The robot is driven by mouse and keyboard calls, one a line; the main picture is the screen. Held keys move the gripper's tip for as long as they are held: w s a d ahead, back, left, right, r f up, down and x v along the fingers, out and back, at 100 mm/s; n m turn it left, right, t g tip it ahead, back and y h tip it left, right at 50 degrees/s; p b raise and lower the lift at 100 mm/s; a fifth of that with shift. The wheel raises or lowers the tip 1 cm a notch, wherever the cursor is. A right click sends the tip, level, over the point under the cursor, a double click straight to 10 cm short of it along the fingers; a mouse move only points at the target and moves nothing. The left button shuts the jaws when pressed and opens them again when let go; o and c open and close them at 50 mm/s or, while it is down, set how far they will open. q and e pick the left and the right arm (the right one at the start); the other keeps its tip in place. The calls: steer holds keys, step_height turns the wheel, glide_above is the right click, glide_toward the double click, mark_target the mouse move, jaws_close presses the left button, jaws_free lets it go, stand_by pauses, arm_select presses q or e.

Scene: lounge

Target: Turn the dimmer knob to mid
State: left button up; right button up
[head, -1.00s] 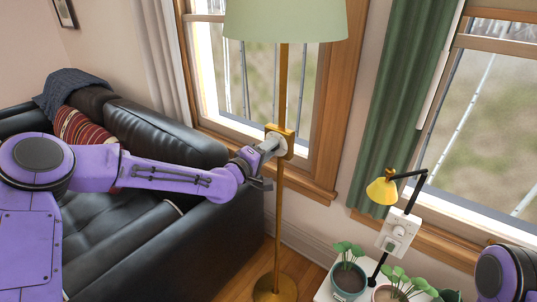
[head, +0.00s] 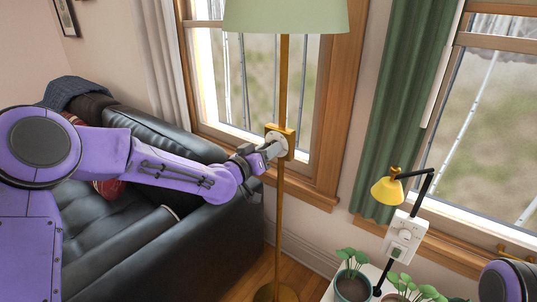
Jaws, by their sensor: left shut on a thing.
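A floor lamp with a pale green shade (head: 285,14) and a brass pole (head: 279,220) stands in front of the window. A gold box (head: 288,140) is fixed on the pole, with a grey-white round dimmer knob (head: 275,139) on its face. My left gripper (head: 270,149) reaches in from the left and is shut on this knob. The fingers hide part of the knob, and I cannot read its setting. My right gripper is out of view; only part of my right arm shows at the lower right.
A black leather sofa (head: 225,235) lies under my left arm. Potted plants (head: 352,284) stand on a white surface below. A green curtain (head: 390,120) hangs between the windows.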

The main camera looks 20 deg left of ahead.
arm_select(q)
steer(key=shift+f+m+b, duration=0.2)
steer(key=shift+m+b, duration=1.5)
steer(key=shift+m, duration=1.8)
steer(key=o, duration=0.9)
steer(key=shift+o, duration=0.7)
steer(key=shift+r, duration=0.15)
steer(key=shift+s, duration=0.1)
steer(key=b+v, duration=0.1)
steer(key=v, duration=0.9)
steer(key=shift+s, duration=0.2)
